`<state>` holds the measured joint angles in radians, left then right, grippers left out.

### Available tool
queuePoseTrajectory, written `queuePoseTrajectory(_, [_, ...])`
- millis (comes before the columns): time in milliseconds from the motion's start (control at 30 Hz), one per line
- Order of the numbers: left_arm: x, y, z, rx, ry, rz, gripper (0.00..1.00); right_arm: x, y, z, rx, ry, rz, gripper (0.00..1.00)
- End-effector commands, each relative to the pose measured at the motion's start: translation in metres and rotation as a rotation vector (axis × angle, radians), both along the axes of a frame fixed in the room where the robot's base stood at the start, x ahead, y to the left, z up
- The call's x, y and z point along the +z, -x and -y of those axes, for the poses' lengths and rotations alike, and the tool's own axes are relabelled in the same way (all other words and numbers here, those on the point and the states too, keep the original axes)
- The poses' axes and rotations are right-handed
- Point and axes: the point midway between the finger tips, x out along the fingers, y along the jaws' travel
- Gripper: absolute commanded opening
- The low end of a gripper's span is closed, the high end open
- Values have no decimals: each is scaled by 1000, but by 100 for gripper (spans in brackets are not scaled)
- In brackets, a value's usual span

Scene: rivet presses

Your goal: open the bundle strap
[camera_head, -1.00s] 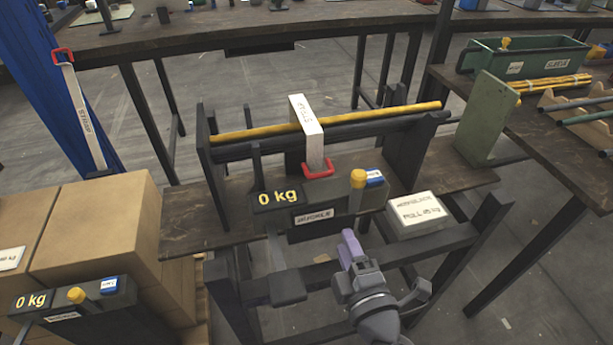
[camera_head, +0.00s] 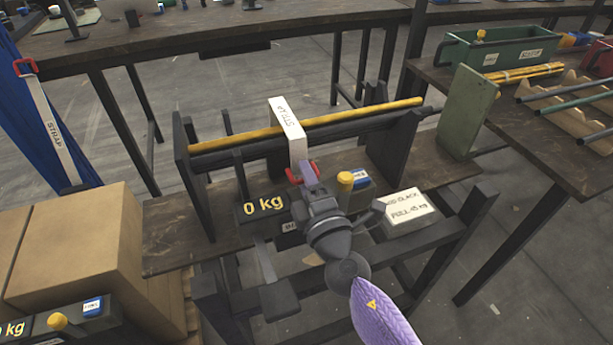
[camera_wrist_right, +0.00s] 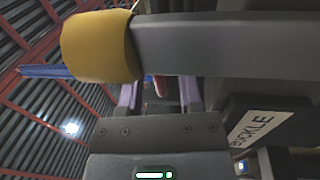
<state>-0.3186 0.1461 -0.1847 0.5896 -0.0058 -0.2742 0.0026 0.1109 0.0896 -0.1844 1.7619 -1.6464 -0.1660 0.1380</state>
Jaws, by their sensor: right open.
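The white bundle strap (camera_head: 287,119) lies over a yellow rod (camera_head: 330,120) and dark rods on the rack, its lettered face up. Its red end (camera_head: 293,175) hangs at the front, partly hidden by my right gripper (camera_head: 309,172). The buckle unit has a "0 kg" display (camera_head: 263,206), a yellow knob (camera_head: 345,181) and a blue tag (camera_head: 360,179). In the right wrist view the open fingers (camera_wrist_right: 160,95) have a red piece (camera_wrist_right: 160,86) visible between them; contact cannot be told. The yellow knob (camera_wrist_right: 100,47) and BUCKLE label (camera_wrist_right: 258,130) are close. My left gripper is out of view.
A white "PULL 45 kg" plate (camera_head: 405,208) lies right of the buckle. A second strap (camera_head: 52,135) hangs at the left above cardboard boxes (camera_head: 75,245). A green plate (camera_head: 468,112) and a side table with a green bin (camera_head: 500,50) stand right.

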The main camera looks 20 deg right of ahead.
Motion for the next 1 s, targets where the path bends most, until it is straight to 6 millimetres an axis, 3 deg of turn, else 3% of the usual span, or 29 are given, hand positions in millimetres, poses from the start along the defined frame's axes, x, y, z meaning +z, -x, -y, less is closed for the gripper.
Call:
queuePoseTrajectory(133, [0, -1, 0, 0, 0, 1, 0, 0, 0, 0, 0, 0, 0, 44])
queuePoseTrajectory(333, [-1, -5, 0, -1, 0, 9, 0, 0, 0, 0, 0, 0, 0, 1])
queuePoseTrajectory(1000, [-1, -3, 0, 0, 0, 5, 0, 0, 1, 0, 0, 0, -1, 0])
